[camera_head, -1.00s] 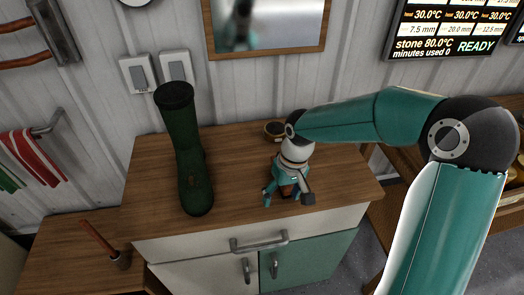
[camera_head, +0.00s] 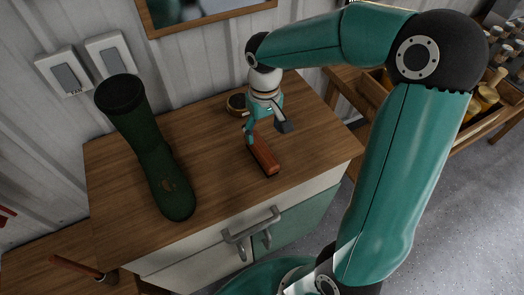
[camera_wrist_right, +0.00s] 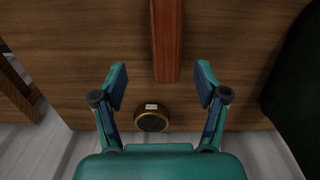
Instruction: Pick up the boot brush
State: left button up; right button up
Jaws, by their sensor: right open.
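The boot brush (camera_head: 263,157) is a reddish-brown wooden bar lying on the wooden cabinet top (camera_head: 215,195). Its underside and any bristles are hidden. In the right wrist view the brush (camera_wrist_right: 166,38) runs up the picture, its near end just beyond and between the fingertips. My right gripper (camera_head: 267,130) is open and empty above the brush, over its far end in the head view. In the wrist view its two fingers (camera_wrist_right: 161,84) stand wide apart, one to each side of the brush's line. My left gripper is not in view.
A small round tin (camera_head: 237,103) sits behind the gripper. A red-handled stick (camera_head: 75,267) is at lower left.

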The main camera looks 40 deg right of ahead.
aim_at(262, 148)
jog(key=shift+s+a+f+p, duration=0.1)
jog(key=shift+a+f+p, duration=0.1)
jog(key=shift+f, duration=1.1)
jog(key=shift+a+f+p, duration=0.1)
jog(key=shift+f+p, duration=0.05)
jog(key=shift+f, duration=1.15)
jog(key=shift+s+a+f+p, duration=0.1)
jog(key=shift+a+f+p, duration=0.1)
jog(key=shift+f, duration=1.1)
jog(key=shift+c, duration=0.3)
jog(key=c, duration=1.2)
jog(key=shift+c, duration=0.2)
jog(key=shift+w+r, duration=0.1)
notch_tip(262, 148, up, 20)
